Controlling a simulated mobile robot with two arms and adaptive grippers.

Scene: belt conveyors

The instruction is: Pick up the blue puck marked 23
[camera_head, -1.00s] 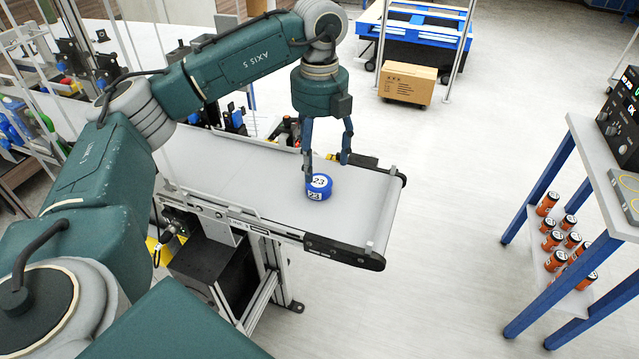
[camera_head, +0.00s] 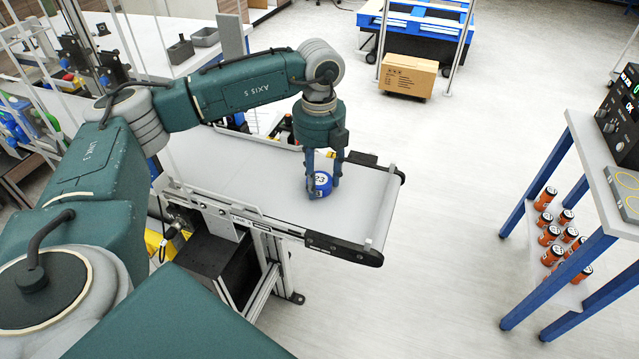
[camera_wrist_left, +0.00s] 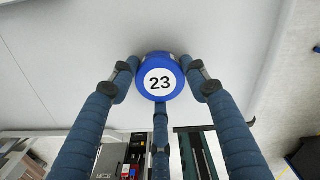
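The blue puck (camera_head: 321,186) has a white top marked 23 and rests on the grey belt (camera_head: 262,188) near its right end. In the left wrist view the puck (camera_wrist_left: 160,78) sits between the fingers, its number facing the camera. My left gripper (camera_head: 323,181) points down over it, fingers lowered around its sides. In the wrist view the left gripper (camera_wrist_left: 160,72) has two fingertips against the puck's sides and a third at its lower edge. The fingers cover part of the puck in the head view. My right gripper is not in view.
A side table (camera_head: 588,150) with blue legs stands at the right, with orange cans (camera_head: 546,198) on its lower shelf. A cardboard box (camera_head: 408,75) lies on the floor at the back. Open floor lies right of the belt.

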